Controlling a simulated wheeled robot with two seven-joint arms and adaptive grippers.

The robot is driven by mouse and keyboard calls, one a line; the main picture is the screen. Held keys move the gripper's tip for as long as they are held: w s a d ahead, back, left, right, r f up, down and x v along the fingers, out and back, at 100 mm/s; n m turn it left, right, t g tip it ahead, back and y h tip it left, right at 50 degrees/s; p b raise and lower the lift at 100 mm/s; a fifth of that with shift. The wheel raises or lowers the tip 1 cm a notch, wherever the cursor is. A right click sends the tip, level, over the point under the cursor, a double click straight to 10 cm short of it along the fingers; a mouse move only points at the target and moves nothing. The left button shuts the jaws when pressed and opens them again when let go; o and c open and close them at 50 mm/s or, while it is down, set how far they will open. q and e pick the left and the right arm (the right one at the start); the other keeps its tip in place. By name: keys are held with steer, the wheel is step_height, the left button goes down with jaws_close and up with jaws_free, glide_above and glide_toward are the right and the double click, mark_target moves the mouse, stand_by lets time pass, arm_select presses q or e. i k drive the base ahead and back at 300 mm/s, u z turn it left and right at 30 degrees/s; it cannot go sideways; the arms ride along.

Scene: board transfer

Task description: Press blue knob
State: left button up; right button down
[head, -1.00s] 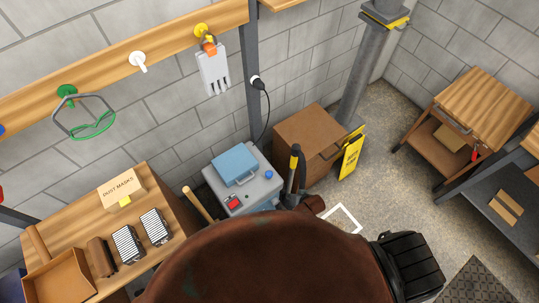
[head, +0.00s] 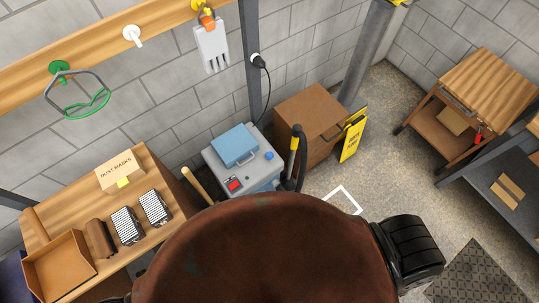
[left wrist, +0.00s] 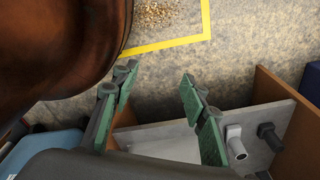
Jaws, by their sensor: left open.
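The blue knob (head: 269,155) sits on the right part of the top of a grey machine (head: 212,158) in the head view. The machine also has a blue lid (head: 234,145) and a red switch (head: 235,184). My left gripper (left wrist: 155,90) shows in the left wrist view, open and empty, with its green-padded fingers apart above the floor. It is not in the head view, so its distance from the knob cannot be told. My right gripper is in neither view.
A large dark-red rounded body (head: 270,255) fills the lower middle of the head view. A yellow-handled tool (head: 294,155) stands right of the machine. A wooden bench (head: 150,185) with a dust masks box (head: 120,172) is at left. Open floor (head: 400,170) lies to the right.

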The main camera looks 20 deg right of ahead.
mark_target(268, 155)
steer(key=k, duration=1.35)
steer(key=z, duration=0.75)
steer(key=i, duration=1.7)
steer(key=u, duration=0.8)
